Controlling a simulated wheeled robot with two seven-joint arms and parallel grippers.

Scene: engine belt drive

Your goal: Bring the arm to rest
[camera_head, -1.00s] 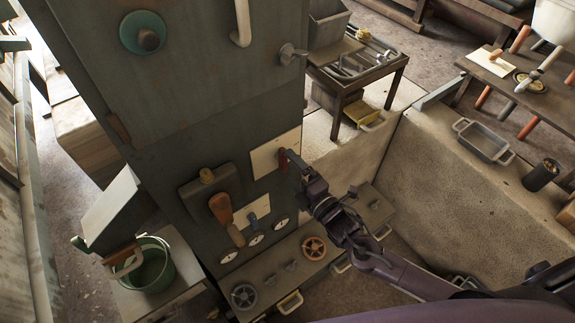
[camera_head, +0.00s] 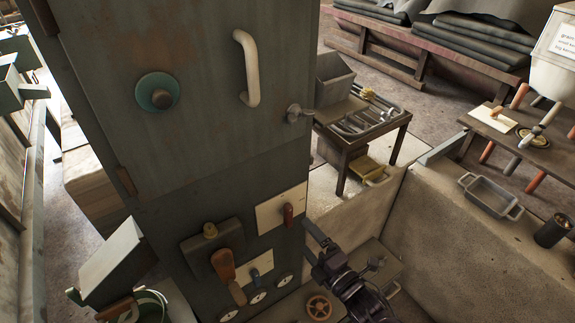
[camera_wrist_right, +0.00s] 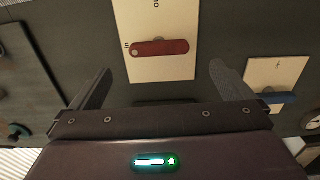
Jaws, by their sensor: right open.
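My right gripper (camera_head: 322,243) is in front of the lower right of the tall grey-green cabinet (camera_head: 200,170), just below the red lever. In the right wrist view its two fingers (camera_wrist_right: 165,92) are wide apart, with nothing between them. The red lever (camera_head: 288,214) sits on a cream plate (camera_head: 268,215); it also shows in the right wrist view (camera_wrist_right: 160,48), beyond the fingers and apart from them. A blue lever (camera_head: 254,277) on another cream plate is lower left on the cabinet. My left gripper is not in view.
An orange-brown handle (camera_head: 226,268) sticks out from the cabinet left of the gripper. An orange handwheel (camera_head: 319,307) is below. A stone-like wall (camera_head: 440,200) with a grey tray (camera_head: 489,195) and a dark cup (camera_head: 552,231) stands to the right. A tool table (camera_head: 375,138) is behind.

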